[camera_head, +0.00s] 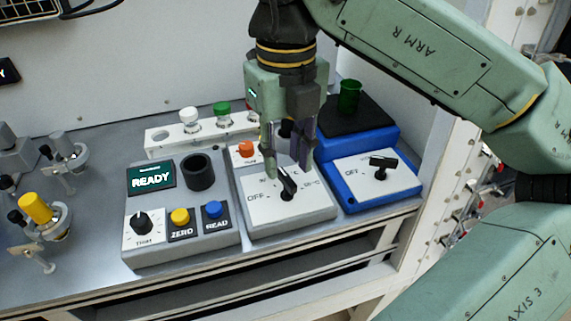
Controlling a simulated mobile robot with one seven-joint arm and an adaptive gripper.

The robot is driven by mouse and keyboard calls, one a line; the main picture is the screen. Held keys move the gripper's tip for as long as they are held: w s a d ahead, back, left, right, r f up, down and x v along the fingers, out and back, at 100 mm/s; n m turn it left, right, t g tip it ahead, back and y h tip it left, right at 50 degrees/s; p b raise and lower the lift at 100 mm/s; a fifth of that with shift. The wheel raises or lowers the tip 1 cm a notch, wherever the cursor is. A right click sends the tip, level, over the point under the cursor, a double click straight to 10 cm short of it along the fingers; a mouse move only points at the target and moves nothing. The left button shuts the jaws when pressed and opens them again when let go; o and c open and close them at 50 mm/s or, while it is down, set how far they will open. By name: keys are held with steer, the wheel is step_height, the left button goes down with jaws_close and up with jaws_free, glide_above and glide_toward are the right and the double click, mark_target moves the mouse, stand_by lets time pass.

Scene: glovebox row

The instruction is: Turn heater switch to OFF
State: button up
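The grey heater unit (310,212) stands in the middle of the bench, with a white dial plate marked OFF at its left and °C marks around it. Its black switch (287,187) points up and slightly left, away from the OFF mark. My gripper (287,165) points down over this plate, its fingers apart with a gap between them. The left finger comes down close to the switch's upper end; I cannot tell whether it touches. The fingers partly hide the dial marks and the unit's back.
A blue unit (375,205) with its own OFF dial (382,164) and a green beaker (349,96) stands close on the right. A READY meter box (187,255) is on the left. Capped vials in a white rack (160,146) stand behind. Yellow-handled valve (36,208) at far left.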

mark_target(286, 176)
steer(key=shift+f, duration=1.5)
steer(key=shift+c, duration=0.2)
jaws_close()
